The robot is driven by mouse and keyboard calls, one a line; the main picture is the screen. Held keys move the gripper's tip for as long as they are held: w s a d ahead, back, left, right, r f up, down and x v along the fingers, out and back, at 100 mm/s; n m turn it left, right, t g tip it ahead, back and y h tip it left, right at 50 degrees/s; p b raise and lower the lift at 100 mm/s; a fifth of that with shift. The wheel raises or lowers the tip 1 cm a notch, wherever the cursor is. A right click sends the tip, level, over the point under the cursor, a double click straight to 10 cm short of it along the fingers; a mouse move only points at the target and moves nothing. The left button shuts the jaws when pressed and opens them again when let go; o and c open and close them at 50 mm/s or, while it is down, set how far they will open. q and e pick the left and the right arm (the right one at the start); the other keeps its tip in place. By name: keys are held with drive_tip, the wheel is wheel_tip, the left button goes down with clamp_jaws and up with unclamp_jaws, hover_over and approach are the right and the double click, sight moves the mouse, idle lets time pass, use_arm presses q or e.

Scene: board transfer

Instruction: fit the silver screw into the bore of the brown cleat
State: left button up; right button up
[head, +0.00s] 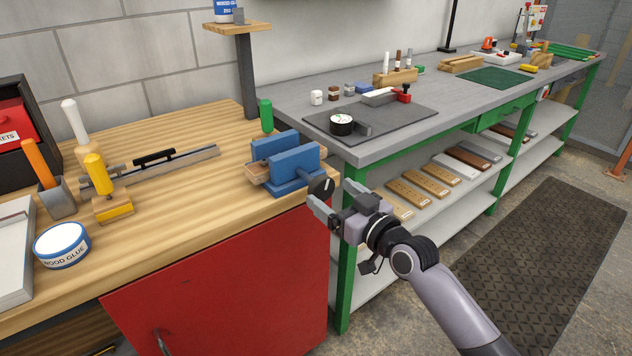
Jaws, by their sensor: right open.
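A blue vise (289,165) stands at the right front corner of the wooden bench. A brown wooden piece (257,176) shows at its left side, between or beside the jaws; I cannot tell whether it is the cleat, and no bore can be made out. I cannot pick out the silver screw. My right gripper (324,206) is open just right of the vise, in front of the bench corner. A dark round knob (321,187) shows by its fingertips; whether they touch it is unclear. My left gripper is not in view.
The wooden bench (215,185) holds a wood glue tub (62,245), a yellow-handled tool (100,175) and a green cylinder (266,115). A grey bench (340,85) with green legs stands behind right, boards on its shelf. The floor mat (550,255) is clear.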

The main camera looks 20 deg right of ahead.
sight(325, 188)
drive_tip(key=shift+x, duration=3.05)
drive_tip(key=c, duration=0.9)
